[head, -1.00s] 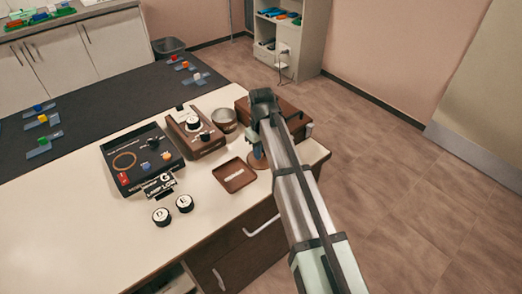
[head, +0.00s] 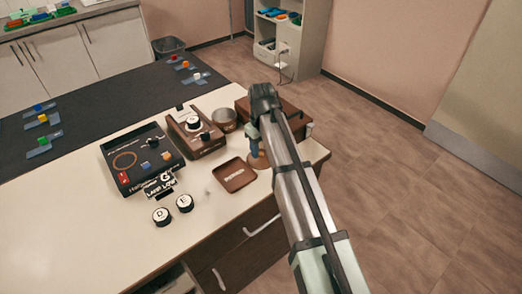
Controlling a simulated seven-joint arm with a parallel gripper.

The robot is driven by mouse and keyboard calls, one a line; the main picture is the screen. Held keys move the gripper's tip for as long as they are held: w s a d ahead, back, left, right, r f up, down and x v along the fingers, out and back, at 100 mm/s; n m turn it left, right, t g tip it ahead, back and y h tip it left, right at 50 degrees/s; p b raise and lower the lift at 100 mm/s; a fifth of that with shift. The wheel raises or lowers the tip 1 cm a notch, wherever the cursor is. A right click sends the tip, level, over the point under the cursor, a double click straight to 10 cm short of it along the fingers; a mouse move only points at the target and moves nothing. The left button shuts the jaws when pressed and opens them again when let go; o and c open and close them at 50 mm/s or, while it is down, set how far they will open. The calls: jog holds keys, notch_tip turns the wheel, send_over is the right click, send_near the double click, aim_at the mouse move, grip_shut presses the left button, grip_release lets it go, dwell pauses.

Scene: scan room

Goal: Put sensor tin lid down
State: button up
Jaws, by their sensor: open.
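The lid appears to be the brown square piece with a pale label (head: 237,176), lying flat on the cream tabletop, apart from the other things. My gripper (head: 257,150) is open, just to the right of and beyond the lid in the head view, and does not hold it. My own wrist and arm hide most of the fingers. A brown round-based piece (head: 259,161) shows right below the gripper; I cannot tell if they touch. A round metal tin (head: 224,117) stands behind the lid. A brown box (head: 292,117) stands partly behind my arm.
A black panel (head: 142,158) and a brown device with a dial (head: 194,134) stand left of the lid. Two round pieces marked D (head: 161,216) and E (head: 185,203) lie in front. The tabletop (head: 85,225) is clear at front left.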

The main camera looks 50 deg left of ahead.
aim_at(262, 153)
notch_tip(262, 153, up, 11)
jog(key=shift+f, duration=0.2)
jog(key=shift+w+d+f, duration=0.1)
dwell(0.6)
jog(key=w+d+f+m+g, duration=0.1)
jog(key=w+d+f+m, duration=0.25)
jog(key=d+f, duration=0.95)
jog(key=w+d+f+m+g+h, duration=0.1)
jog(key=w+d+f+m, duration=0.25)
jog(key=d+f, duration=0.9)
jog(key=w+d+f+m+g, duration=0.15)
jog(key=w+d+f, duration=0.25)
jog(key=d+f, duration=0.85)
jog(key=s+d+f+m+g, duration=0.15)
jog(key=s+d+f, duration=0.3)
jog(key=d, duration=0.55)
jog(key=s+d+f+m, duration=0.3)
jog(key=d+f, duration=0.3)
jog(key=d, duration=0.4)
jog(key=s+d+f+m+g, duration=0.1)
jog(key=s+d+f+m, duration=0.1)
jog(key=s+d, duration=0.4)
jog(key=s+d+f+m+y, duration=0.1)
jog(key=s+d+f+m, duration=0.2)
jog(key=s, duration=0.7)
jog(key=d+f, duration=0.1)
jog(key=d, duration=0.1)
jog(key=shift+s+d+f+g, duration=0.25)
jog(key=shift+d+f+g, duration=0.1)
jog(key=shift+d+g, duration=0.05)
